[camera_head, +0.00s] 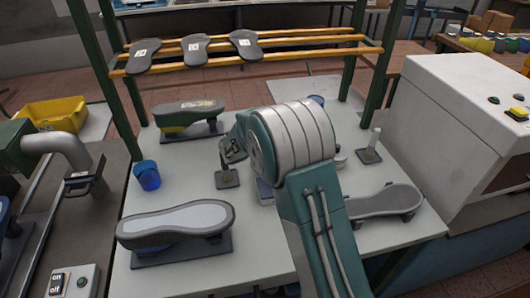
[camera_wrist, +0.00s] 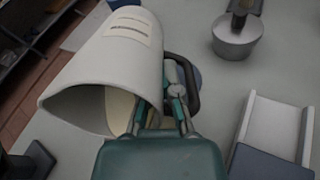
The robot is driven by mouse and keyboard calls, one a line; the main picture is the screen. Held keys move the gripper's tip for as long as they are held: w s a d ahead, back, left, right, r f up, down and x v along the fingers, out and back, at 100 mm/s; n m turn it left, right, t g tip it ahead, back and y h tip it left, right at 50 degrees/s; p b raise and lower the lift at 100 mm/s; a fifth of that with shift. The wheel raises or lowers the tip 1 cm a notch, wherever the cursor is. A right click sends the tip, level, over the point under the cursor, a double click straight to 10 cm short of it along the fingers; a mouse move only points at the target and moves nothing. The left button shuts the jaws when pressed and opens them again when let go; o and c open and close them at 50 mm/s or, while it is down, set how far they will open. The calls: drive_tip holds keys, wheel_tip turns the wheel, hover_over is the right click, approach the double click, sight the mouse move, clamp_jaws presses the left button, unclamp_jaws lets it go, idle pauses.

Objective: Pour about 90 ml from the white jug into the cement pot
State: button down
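The white jug (camera_wrist: 112,62) fills the upper left of the wrist view, with its wide mouth toward the camera at lower left and a label on its side. A cream surface (camera_wrist: 120,108) shows inside the mouth; I cannot tell the liquid's level. My gripper (camera_wrist: 172,98) has its fingers at the jug's dark handle (camera_wrist: 190,82) and appears shut on it. In the head view the arm hides gripper and jug. A round grey pot-like object (camera_wrist: 234,40) with a dark upright part stands beyond the jug; I cannot tell whether it is the cement pot.
A blue cup (camera_head: 147,175) stands at the table's left. Shoe lasts on stands (camera_head: 178,222), (camera_head: 187,115), (camera_head: 384,202) surround the arm. An open white tray (camera_wrist: 268,128) lies right of the gripper. A yellow rack (camera_head: 290,55) spans the back; a white machine (camera_head: 455,120) stands right.

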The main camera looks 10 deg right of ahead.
drive_tip(key=shift+a+r+h+p, duration=0.1)
drive_tip(key=shift+r+h+p, duration=0.1)
drive_tip(key=shift+h+p, duration=0.25)
idle(0.6)
drive_tip(key=shift+a+r+t+h+p, duration=0.1)
drive_tip(key=shift+r+t+h+p, duration=0.3)
drive_tip(key=shift+r+t, duration=0.15)
idle(0.4)
drive_tip(key=shift+d+f+g+y, duration=0.2)
drive_tip(key=shift+f+g+y, duration=0.4)
drive_tip(key=shift+y, duration=0.25)
drive_tip(key=shift+w+d+g+y, duration=0.15)
drive_tip(key=shift+g+y, duration=0.2)
drive_tip(key=shift+y, duration=0.45)
drive_tip(key=shift+r+g+y+b, duration=0.5)
drive_tip(key=shift+r+g+y, duration=0.15)
drive_tip(key=shift+y, duration=0.35)
